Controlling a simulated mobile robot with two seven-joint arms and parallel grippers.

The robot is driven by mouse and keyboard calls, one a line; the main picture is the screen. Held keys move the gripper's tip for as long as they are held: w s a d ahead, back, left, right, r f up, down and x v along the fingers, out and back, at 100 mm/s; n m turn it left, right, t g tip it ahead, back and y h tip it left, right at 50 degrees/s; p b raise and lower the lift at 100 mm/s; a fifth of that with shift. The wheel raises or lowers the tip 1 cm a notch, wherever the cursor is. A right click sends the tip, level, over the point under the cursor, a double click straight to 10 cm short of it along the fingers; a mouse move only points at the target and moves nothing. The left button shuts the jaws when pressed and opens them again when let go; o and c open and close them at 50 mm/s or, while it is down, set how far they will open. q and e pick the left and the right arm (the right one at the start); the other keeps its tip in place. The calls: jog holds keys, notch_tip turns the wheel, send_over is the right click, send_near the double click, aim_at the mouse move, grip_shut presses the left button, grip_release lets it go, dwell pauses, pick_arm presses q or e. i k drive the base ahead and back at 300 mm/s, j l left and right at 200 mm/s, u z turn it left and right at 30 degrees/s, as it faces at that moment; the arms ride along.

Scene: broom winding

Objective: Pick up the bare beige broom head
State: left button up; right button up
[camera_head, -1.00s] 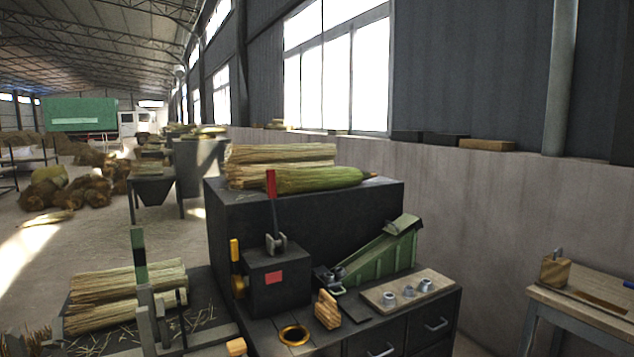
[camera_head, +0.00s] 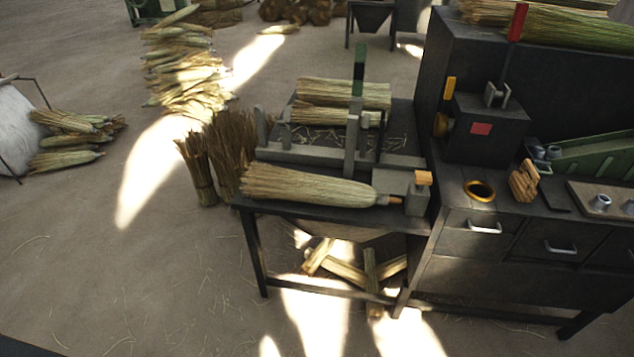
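A bare beige broom head (camera_head: 310,187) lies on its side along the front edge of the dark work table (camera_head: 330,224). Its bristles fan out to the left, and its narrow neck with a short brown stub points right, close to a grey block with an orange top. Neither of my grippers shows in the head view. Nothing is touching the broom head from my side.
Straw bundles (camera_head: 345,94) lie behind it in a rack with grey uprights (camera_head: 353,135). Upright bundles (camera_head: 232,150) stand left of the table. A dark cabinet (camera_head: 500,240) with a winding machine stands right. Floor in front is mostly clear.

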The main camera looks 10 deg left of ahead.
aim_at(279, 182)
jog(key=i+j+z, duration=0.2)
jog(key=z, duration=0.15)
jog(key=i+j+z, duration=0.7)
jog(key=k+l, duration=0.1)
